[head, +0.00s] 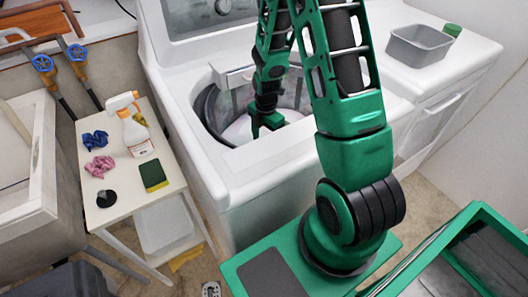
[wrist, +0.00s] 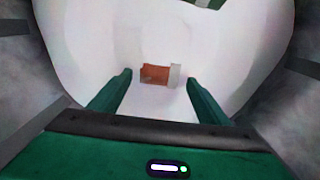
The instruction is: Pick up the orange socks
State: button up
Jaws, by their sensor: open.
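A small orange-brown item with a pale band at its right end, which looks like the orange socks (wrist: 155,74), lies on the white inner surface of the washer in the wrist view. My gripper (wrist: 158,84) is open, with one green finger on each side of the picture and the item framed between and beyond them. I cannot tell the exact gap, but nothing is held. In the head view my gripper (head: 267,124) reaches down into the open top of the washing machine (head: 262,172). The item is hidden there.
The washer's round opening rim surrounds my arm. A white side table (head: 125,215) at left holds a spray bottle (head: 135,130), a blue cloth (head: 94,140), a pink cloth (head: 99,166) and a sponge (head: 153,175). A grey bin (head: 418,46) stands on the right machine.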

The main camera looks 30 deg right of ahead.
jog(key=shift+w+f, duration=0.15)
jog(key=shift+f, duration=2.2)
jog(key=c, duration=1.2)
